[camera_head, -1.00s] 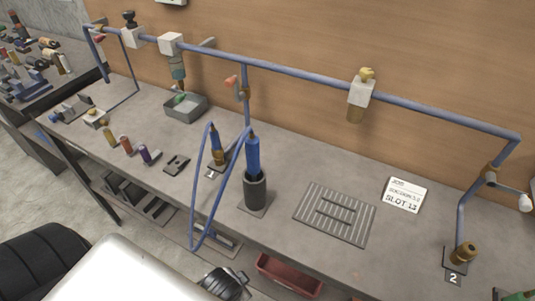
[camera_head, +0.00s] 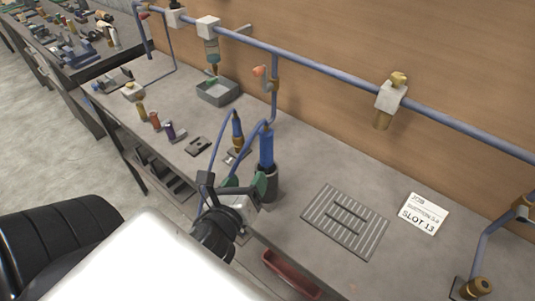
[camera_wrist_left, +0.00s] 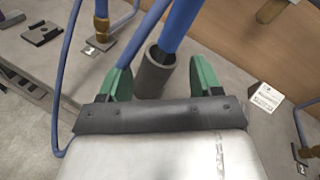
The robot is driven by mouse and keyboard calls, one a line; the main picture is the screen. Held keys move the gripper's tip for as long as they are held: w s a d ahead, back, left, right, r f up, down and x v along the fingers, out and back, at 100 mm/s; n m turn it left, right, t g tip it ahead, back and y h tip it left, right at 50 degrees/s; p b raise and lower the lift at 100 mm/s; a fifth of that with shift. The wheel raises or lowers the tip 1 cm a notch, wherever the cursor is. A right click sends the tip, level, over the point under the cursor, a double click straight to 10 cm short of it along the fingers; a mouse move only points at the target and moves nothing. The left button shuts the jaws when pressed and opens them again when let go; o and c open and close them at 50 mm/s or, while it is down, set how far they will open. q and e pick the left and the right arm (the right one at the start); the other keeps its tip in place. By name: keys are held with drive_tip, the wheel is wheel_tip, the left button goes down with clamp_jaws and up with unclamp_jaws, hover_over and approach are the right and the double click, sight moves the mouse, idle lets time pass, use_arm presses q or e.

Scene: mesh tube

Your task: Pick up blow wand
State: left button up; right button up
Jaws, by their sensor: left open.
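The blow wand (camera_head: 267,148) is a blue tube standing upright in a dark cylindrical holder (camera_head: 268,188) near the bench's front edge. A blue hose loops from it toward the pipe fitting marked 1. My left gripper (camera_head: 244,186) is at the holder's front left, with green fingers apart. In the left wrist view the wand (camera_wrist_left: 178,27) rises from the holder (camera_wrist_left: 155,75), which shows between and beyond the open fingers (camera_wrist_left: 162,80). The fingers hold nothing. Whether they touch the holder cannot be told. My right gripper is not in view.
A slotted grey mat (camera_head: 345,222) and a slot 13 card (camera_head: 424,213) lie to the right. A grey tray (camera_head: 219,92) and several small coloured cylinders stand to the left. A blue pipe (camera_head: 320,68) runs along the back. A red bin (camera_head: 290,274) is below the front edge.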

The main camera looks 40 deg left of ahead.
sight(264, 152)
use_arm(q)
drive_tip(key=w+r+m, duration=0.1)
drive_tip(key=m, duration=0.1)
drive_tip(key=w+r+m+t+p, duration=0.1)
drive_tip(key=w+m, duration=0.1)
drive_tip(key=w+m+t, duration=0.1)
drive_tip(key=w+m, duration=0.1)
drive_tip(key=shift+r+h+p, duration=0.4)
drive_tip(key=w, duration=0.1)
drive_tip(key=w+p, duration=0.1)
drive_tip(key=w, duration=0.1)
drive_tip(key=w+a+p, duration=0.1)
drive_tip(key=w, duration=0.1)
drive_tip(key=shift+w+f, duration=0.25)
drive_tip(key=shift+w+a+f, duration=0.1)
drive_tip(key=shift+w, duration=0.2)
drive_tip(key=shift+s, duration=0.15)
drive_tip(key=shift+c, duration=0.5)
drive_tip(key=c, duration=1)
